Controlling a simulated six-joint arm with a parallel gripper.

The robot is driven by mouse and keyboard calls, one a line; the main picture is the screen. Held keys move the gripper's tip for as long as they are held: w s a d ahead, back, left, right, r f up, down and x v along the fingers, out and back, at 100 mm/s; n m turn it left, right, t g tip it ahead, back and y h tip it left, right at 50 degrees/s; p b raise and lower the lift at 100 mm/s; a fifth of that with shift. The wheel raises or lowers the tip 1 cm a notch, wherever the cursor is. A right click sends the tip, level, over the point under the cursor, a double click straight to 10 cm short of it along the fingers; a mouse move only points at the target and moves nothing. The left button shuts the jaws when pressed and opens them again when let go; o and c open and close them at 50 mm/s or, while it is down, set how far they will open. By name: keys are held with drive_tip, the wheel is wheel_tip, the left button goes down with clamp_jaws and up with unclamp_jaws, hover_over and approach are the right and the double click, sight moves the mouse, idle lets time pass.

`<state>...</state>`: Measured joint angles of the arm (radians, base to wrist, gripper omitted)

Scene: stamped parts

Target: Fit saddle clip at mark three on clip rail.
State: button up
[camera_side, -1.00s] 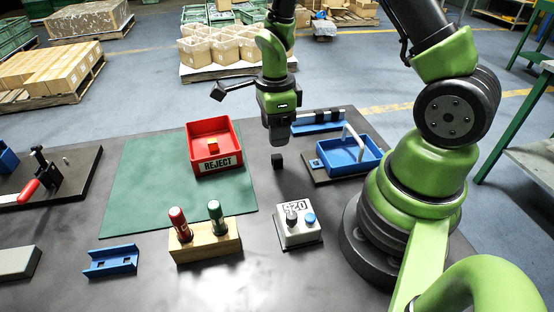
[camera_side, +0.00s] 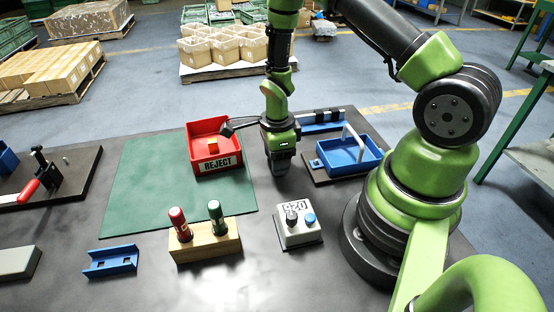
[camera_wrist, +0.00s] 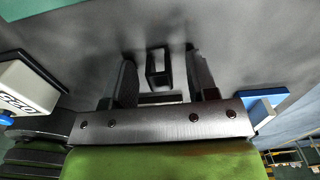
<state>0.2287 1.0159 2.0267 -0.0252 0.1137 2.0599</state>
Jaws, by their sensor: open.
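The saddle clip (camera_wrist: 150,70), a small black block with an opening, lies on the dark bench between my two fingers in the wrist view; in the side view my gripper hides it. My gripper (camera_side: 279,172) is open, pointing down low over the bench, with a finger on each side of the clip (camera_wrist: 160,62). I cannot tell whether the fingers touch it. What looks like the clip rail (camera_side: 312,128), blue with several black blocks along it, lies at the back of the bench, partly behind my gripper. Its marks are too small to read.
A red REJECT bin (camera_side: 217,168) holding an orange block stands left of my gripper. A blue handled tray (camera_side: 366,160) is close on the right. A white switch box (camera_side: 297,234) stands in front, and a wooden block (camera_side: 206,243) with red and green pegs is front left.

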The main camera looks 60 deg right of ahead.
clamp_jaws()
drive_tip(key=shift+r, duration=0.1)
drive_tip(key=shift+r, duration=0.2)
wheel_tip(320, 180, up, 9)
drive_tip(key=shift+w+d+f, duration=0.1)
drive_tip(key=d, duration=0.5)
drive_tip(key=w+d, duration=0.1)
drive_tip(key=d, duration=0.4)
drive_tip(key=w+d+r, duration=0.1)
drive_tip(key=d, duration=0.5)
drive_tip(key=shift+d+r, duration=0.1)
